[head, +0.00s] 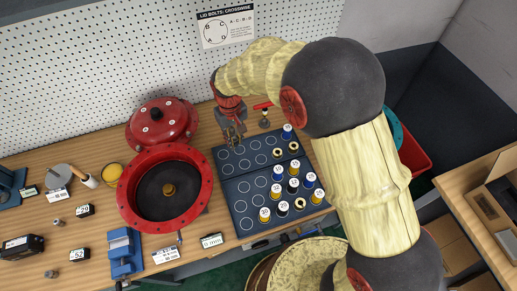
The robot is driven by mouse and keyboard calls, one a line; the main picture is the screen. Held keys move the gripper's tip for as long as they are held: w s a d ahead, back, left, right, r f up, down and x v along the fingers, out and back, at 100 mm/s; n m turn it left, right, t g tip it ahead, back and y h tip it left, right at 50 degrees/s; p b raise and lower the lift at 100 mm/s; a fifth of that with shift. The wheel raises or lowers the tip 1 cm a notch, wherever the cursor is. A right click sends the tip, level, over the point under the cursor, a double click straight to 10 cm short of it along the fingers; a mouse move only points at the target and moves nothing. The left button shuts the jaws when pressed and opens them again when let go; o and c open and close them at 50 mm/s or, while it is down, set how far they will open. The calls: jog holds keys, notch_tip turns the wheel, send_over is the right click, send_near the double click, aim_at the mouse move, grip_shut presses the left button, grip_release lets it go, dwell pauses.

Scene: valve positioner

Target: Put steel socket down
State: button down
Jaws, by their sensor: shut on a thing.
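My gripper (236,140) points down over the upper left part of a dark socket board with white ring outlines (226,156). It is shut on the steel socket, which is small and mostly hidden between the fingers. I cannot tell whether the socket touches the board. Empty rings show just below the gripper. Several blue, black and brass-coloured sockets with numbered white caps stand on the right and lower parts of the board, such as a blue one (287,131).
A red-rimmed round housing (133,203) and its red lid (163,124) stand left of the board. A red T-handled tool (264,117) stands just right of my gripper. A blue vise (125,252) is at the front. A pegboard (80,75) closes off the back.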

jog(key=s+a, duration=0.2)
jog(key=a, duration=0.1)
jog(key=b, duration=0.2)
send_over(257, 148)
jog(key=shift+n, duration=0.4)
jog(key=f, duration=0.8)
jog(key=shift+s+a+f, duration=0.2)
jog(key=shift+a+f, duration=0.15)
jog(key=shift+w+d+f, duration=0.1)
jog(key=shift+d+f, duration=0.05)
jog(key=shift+f, duration=0.85)
jog(key=shift+w+d+f, duration=0.1)
jog(key=shift+d+f, duration=0.05)
jog(key=shift+f, duration=0.8)
jog(key=shift+f+b, duration=0.2)
jog(key=shift+b, duration=0.15)
jog(key=c, duration=1.6)
grip_release()
jog(key=shift+c, duration=0.2)
jog(key=shift+r, duration=0.15)
